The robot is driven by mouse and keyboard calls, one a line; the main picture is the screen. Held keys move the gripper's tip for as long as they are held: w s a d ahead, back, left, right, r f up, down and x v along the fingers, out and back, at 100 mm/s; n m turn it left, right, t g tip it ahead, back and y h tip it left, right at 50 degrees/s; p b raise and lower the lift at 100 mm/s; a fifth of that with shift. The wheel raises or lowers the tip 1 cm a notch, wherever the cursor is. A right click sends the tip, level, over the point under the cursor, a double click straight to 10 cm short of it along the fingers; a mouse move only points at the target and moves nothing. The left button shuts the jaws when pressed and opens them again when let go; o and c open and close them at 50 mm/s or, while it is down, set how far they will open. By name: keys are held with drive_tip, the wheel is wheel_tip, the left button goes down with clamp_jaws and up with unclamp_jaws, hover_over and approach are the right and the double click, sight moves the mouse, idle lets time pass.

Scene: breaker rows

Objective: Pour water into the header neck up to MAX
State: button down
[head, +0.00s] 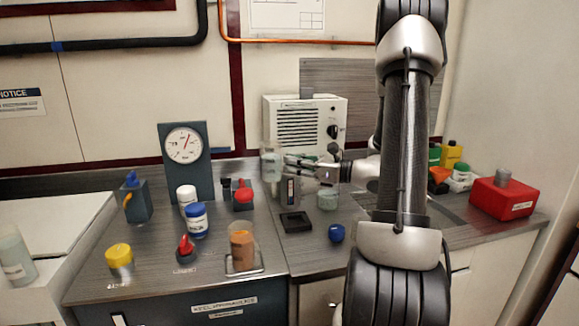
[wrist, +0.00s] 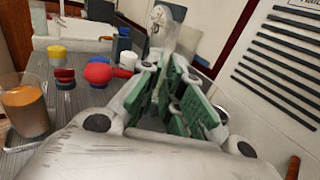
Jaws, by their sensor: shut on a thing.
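My gripper (head: 288,163) is shut on a clear, pale container (head: 271,170), held above the back of the counter in front of the white louvred unit. In the wrist view the container (wrist: 163,32) shows beyond my green-padded fingers, and its water level cannot be made out. A small dark upright piece with a pale label (head: 290,190) stands just below my gripper. I cannot tell which part is the header neck, and no MAX mark is readable.
A beaker of orange liquid (head: 241,250) stands on a small tray at the front. A greenish jar (head: 328,199), blue knob (head: 336,233) and black square tray (head: 295,222) are near. A gauge panel (head: 185,185) stands left, a red box (head: 503,199) far right.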

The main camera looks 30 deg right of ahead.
drive_tip(key=shift+d+r+m, duration=0.1)
drive_tip(key=shift+d+m, duration=0.05)
drive_tip(key=shift+m, duration=0.15)
drive_tip(key=shift+w+d+r+m+t, duration=0.1)
drive_tip(key=shift+w+d+m+t, duration=0.35)
drive_tip(key=shift+m, duration=0.7)
drive_tip(key=shift+w+d+r+m, duration=0.15)
drive_tip(key=shift+d+m, duration=0.45)
drive_tip(key=shift+m, duration=0.6)
drive_tip(key=shift+w+d+m+t, duration=0.3)
drive_tip(key=shift+d+m, duration=0.25)
drive_tip(key=shift+m, duration=0.6)
drive_tip(key=shift+w+f+m+t+y, duration=0.15)
drive_tip(key=shift+f+m+t, duration=0.1)
drive_tip(key=shift+m, duration=0.7)
drive_tip(key=shift+s+f+m+t+y, duration=0.1)
drive_tip(key=shift+f+m+t+y, duration=0.1)
drive_tip(key=shift+m, duration=0.75)
drive_tip(key=shift+r+m+b, duration=0.55)
drive_tip(key=shift+m+b, duration=0.05)
drive_tip(key=shift+m, duration=0.4)
drive_tip(key=shift+d+f+m+t+b, duration=0.15)
drive_tip(key=shift+m+t+b, duration=0.2)
drive_tip(key=shift+b, duration=0.2)
idle(0.8)
